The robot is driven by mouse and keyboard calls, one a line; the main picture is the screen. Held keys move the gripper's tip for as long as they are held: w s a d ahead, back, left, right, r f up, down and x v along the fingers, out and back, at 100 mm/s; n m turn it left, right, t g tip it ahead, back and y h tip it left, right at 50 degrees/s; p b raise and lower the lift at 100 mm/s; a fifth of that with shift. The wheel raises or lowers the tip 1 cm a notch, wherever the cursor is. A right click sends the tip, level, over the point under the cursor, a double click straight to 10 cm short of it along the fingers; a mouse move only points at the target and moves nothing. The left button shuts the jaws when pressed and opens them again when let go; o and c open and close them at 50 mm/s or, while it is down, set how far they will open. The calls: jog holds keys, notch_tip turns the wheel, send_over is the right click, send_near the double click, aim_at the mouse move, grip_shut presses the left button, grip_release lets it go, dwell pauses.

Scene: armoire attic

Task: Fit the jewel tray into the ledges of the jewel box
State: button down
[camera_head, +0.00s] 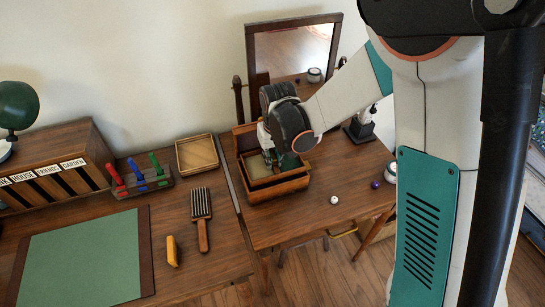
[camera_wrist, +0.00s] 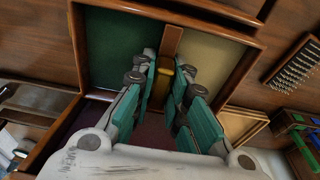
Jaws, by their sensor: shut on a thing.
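The jewel box (camera_head: 281,190) is a brown wooden box, open, on the dressing table at the wall. The jewel tray (camera_head: 257,167) is at the box's opening; in the wrist view its green and cream compartments lie either side of a wooden divider (camera_wrist: 172,41). My gripper (camera_head: 273,158) is over the box, pointing down. In the wrist view my gripper (camera_wrist: 165,80) is shut on the tray's brass-coloured handle (camera_wrist: 162,82). A dark maroon lining shows below the tray. The ledges are hidden, and I cannot tell whether the tray rests on them.
A mirror (camera_head: 293,50) stands behind the box. A white ball (camera_head: 334,200), a purple ball (camera_head: 375,184) and a white jar (camera_head: 391,172) are on the table's right side.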

aim_at(274, 156)
jog(key=shift+f+b, duration=2)
jog(key=shift+f, duration=0.4)
jog(key=c, duration=1.5)
grip_release()
jog(key=shift+r, duration=0.15)
jog(key=r, duration=0.4)
jog(key=s+r, duration=0.1)
jog(key=r, duration=0.6)
jog(key=shift+s+d+r, duration=0.25)
jog(key=shift+s+r, duration=0.1)
jog(key=shift+s, duration=0.05)
